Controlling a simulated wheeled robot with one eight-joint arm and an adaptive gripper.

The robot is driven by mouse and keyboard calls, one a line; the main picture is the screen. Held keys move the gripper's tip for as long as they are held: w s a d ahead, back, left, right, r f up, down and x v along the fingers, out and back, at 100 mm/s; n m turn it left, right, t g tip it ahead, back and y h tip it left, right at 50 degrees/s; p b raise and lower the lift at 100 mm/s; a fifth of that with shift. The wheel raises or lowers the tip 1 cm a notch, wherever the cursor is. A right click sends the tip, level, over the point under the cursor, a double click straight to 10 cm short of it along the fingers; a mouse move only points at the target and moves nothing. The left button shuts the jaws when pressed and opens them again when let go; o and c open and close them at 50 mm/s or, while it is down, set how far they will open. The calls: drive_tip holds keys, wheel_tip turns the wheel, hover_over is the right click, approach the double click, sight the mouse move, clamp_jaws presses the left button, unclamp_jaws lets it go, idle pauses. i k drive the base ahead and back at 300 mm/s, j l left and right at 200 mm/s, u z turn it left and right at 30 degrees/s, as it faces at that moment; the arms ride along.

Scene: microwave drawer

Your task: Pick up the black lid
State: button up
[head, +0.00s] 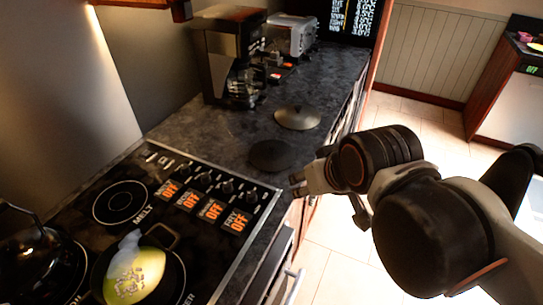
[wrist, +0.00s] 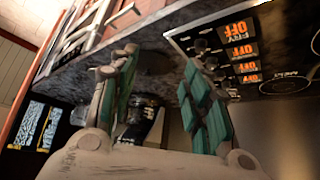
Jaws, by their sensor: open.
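The black lid (head: 272,155) is a flat dark disc lying on the dark countertop, just beyond the stove's control panel. My gripper (head: 302,182) is at the counter's front edge, to the right of and a little nearer than the lid, and apart from it. In the wrist view the teal-padded fingers of my gripper (wrist: 160,65) are spread with nothing between them. A dark rounded shape, apparently the black lid (wrist: 155,60), shows past the gap between the fingertips, but it is dim.
A lighter metallic lid (head: 297,117) lies farther back. A coffee maker (head: 232,60) and a toaster (head: 291,35) stand behind. The stove (head: 150,215) holds a pan with a yellow-green item (head: 135,278) and a dark kettle (head: 30,258). Open floor (head: 335,250) lies right.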

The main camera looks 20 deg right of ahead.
sight(267, 155)
drive_tip(key=u, duration=1.7)
drive_tip(key=l+u, duration=0.1)
drive_tip(key=l, duration=0.3)
drive_tip(key=k+l, duration=0.15)
drive_tip(key=l, duration=0.25)
drive_tip(key=k+l+u, duration=0.15)
drive_tip(key=l, duration=0.3)
drive_tip(key=l+u, duration=0.1)
drive_tip(key=l, duration=0.3)
drive_tip(key=k+j, duration=0.1)
drive_tip(key=i+l, duration=0.1)
